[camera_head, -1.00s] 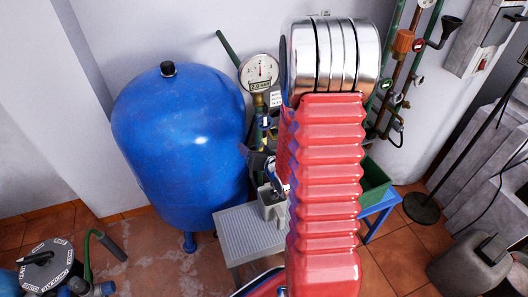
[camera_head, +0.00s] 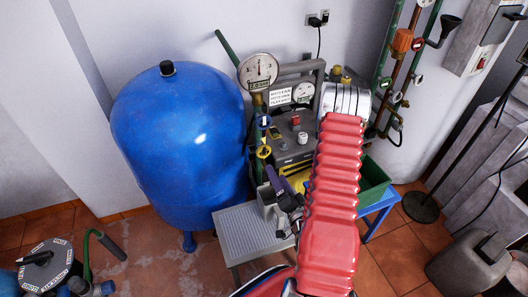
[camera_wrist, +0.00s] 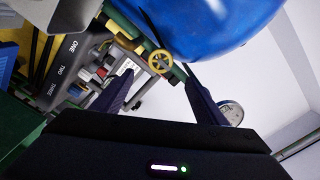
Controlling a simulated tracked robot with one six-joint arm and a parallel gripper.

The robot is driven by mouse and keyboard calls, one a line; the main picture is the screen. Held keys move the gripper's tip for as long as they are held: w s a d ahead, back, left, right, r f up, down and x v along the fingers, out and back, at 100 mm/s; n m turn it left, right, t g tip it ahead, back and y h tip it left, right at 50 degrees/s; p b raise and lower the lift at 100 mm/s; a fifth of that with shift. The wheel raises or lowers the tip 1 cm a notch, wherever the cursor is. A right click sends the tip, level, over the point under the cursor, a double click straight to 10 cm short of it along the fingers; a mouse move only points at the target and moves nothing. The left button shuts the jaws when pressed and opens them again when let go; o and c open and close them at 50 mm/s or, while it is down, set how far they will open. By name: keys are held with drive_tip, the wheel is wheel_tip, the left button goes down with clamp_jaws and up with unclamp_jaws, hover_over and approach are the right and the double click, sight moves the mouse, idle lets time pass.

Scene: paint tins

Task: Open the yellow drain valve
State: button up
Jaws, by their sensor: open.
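The yellow drain valve (camera_head: 264,152) is a small round handwheel on the green vertical pipe right of the blue tank. In the wrist view the yellow handwheel (camera_wrist: 160,61) shows its spokes and lies just beyond the fingertips, near the middle between them. My gripper (camera_wrist: 160,78) is open, with one dark finger on each side and nothing between them. In the head view my gripper (camera_head: 273,182) is below and slightly right of the valve, apart from it. I cannot tell the exact gap in depth.
The blue tank (camera_head: 180,140) stands left of the pipe. A grey stool (camera_head: 240,232) is below, and a grey machine (camera_head: 292,135) stands behind. A green crate (camera_head: 374,185) is at right.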

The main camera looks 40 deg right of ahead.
sight(265, 153)
idle(0.4)
drive_tip(key=x, duration=1.3)
drive_tip(key=shift+w+d, duration=0.1)
drive_tip(key=shift+w, duration=0.25)
drive_tip(key=c, duration=1)
